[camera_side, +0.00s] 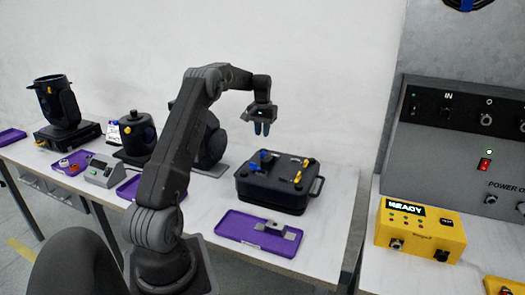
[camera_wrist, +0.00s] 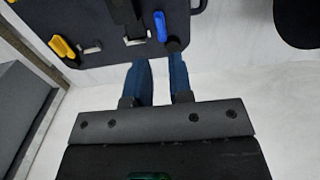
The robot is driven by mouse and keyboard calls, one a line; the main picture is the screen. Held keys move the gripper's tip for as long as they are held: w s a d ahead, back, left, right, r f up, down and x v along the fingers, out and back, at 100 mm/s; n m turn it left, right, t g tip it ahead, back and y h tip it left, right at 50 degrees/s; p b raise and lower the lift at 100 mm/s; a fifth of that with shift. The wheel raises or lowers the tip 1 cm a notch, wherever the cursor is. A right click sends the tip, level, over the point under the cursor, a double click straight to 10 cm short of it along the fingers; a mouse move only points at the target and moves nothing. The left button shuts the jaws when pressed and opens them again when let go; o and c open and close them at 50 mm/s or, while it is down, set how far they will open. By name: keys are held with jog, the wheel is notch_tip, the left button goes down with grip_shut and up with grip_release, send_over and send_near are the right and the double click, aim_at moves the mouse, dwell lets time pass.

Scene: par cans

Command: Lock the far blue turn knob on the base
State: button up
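The base (camera_side: 282,195) is a black box on the table. Its top carries two blue turn knobs at its left end: the far one (camera_side: 265,155) and a nearer one (camera_side: 254,167). My gripper (camera_side: 262,130) hangs above the far side of the base, fingers down, apart and empty. In the wrist view the base's edge (camera_wrist: 100,52) crosses the top, with one blue knob (camera_wrist: 160,26); I cannot tell which of the two it is. My gripper's blue fingertips (camera_wrist: 160,72) are apart, with nothing between them, just outside the base's edge there.
Yellow knobs (camera_side: 298,177) sit on the base's right end; one also shows in the wrist view (camera_wrist: 62,47). A purple tray (camera_side: 232,226) with a grey part lies in front. A yellow box (camera_side: 420,230) reading READY stands right. The wall is behind.

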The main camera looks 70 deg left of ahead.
aim_at(262, 152)
notch_tip(262, 152, down, 8)
jog(key=shift+f, duration=0.1)
dwell(0.4)
grip_shut()
